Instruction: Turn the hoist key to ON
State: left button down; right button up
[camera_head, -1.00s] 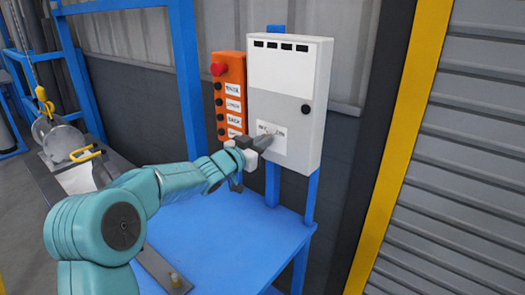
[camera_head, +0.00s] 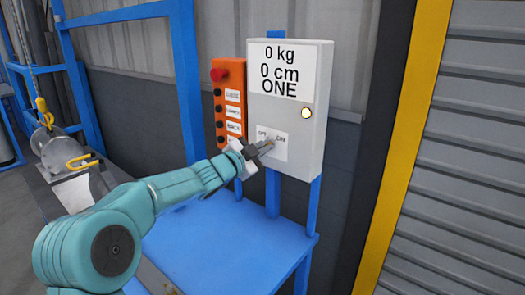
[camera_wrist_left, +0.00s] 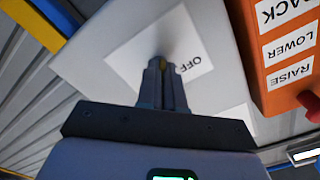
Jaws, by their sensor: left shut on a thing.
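The grey control box (camera_head: 318,85) stands on blue posts at the back. Its white key label (camera_head: 279,150) reads OFF on the left and ON on the right; OFF also shows upside down on the label in the left wrist view (camera_wrist_left: 195,68). My left gripper (camera_head: 263,146) is at this label, its fingers shut on the hoist key. A small brassy bit of the key (camera_wrist_left: 163,61) shows at the fingertips (camera_wrist_left: 163,72); the rest is hidden. The box display (camera_head: 281,70) reads 0 kg, 0 cm, ONE, and its round lamp (camera_head: 306,113) glows pale yellow. My right gripper is not in view.
An orange button panel (camera_head: 233,82) with a red knob (camera_head: 217,75) stands just left of the box. A blue table (camera_head: 220,240) lies below. A hoist hook (camera_head: 44,108) and a clear rounded part (camera_head: 58,147) are at the left.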

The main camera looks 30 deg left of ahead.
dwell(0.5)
pick_arm(q)
jog(key=c, duration=1.3)
grip_release()
jog(key=shift+s, duration=0.15)
jog(key=s, duration=0.5)
jog(key=s+a+b, duration=0.1)
jog(key=s, duration=0.4)
jog(key=s+b, duration=0.1)
jog(key=s, duration=0.5)
jog(key=shift+a, duration=0.15)
